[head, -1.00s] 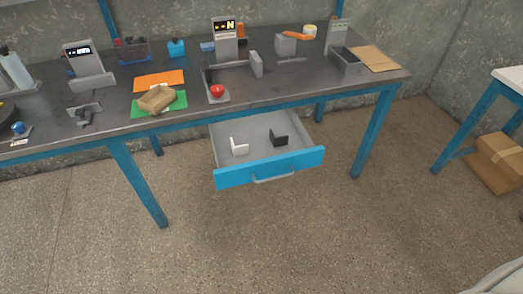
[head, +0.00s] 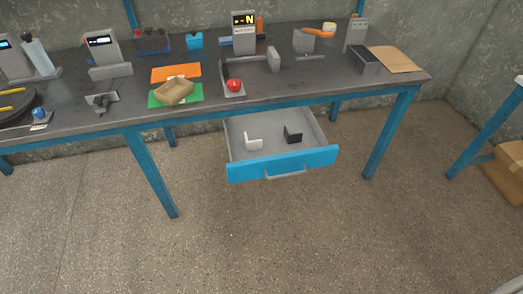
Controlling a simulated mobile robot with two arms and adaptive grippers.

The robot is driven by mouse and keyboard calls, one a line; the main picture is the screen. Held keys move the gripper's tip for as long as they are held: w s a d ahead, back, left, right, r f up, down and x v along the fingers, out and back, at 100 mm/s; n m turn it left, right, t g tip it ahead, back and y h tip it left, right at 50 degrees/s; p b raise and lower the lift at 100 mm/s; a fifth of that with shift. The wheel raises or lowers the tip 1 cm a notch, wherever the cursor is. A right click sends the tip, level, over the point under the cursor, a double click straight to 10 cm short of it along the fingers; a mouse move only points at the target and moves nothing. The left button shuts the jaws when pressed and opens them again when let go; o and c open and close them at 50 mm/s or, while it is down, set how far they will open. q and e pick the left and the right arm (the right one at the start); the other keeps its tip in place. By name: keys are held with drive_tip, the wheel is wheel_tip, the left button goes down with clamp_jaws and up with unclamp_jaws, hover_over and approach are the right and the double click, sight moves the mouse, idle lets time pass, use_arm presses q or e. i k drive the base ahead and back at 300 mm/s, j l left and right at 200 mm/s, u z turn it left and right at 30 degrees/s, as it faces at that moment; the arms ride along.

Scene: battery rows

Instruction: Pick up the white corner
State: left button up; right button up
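The white corner (head: 253,143) is a small L-shaped piece lying in the open drawer (head: 282,163) under the table, in the drawer's left half. A black corner piece (head: 292,135) lies to its right in the same drawer, apart from it. The drawer has a blue front with a grey handle. Neither of my grippers shows in the head view.
The dark table (head: 330,85) with blue legs carries several devices, an orange sheet (head: 176,72), a tan block (head: 174,91) on a green sheet and a red button (head: 235,86). A cardboard box (head: 505,165) stands at right. The floor in front is clear.

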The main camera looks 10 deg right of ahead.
sight(255, 145)
drive_tip(key=i+l, duration=0.15)
drive_tip(key=l, duration=0.2)
drive_tip(key=i+l, duration=0.15)
drive_tip(key=l, duration=0.25)
drive_tip(key=i+l+u, duration=0.15)
drive_tip(key=l+u, duration=0.45)
drive_tip(key=l, duration=0.15)
drive_tip(key=i+l+u, duration=0.1)
drive_tip(key=l+u, duration=0.25)
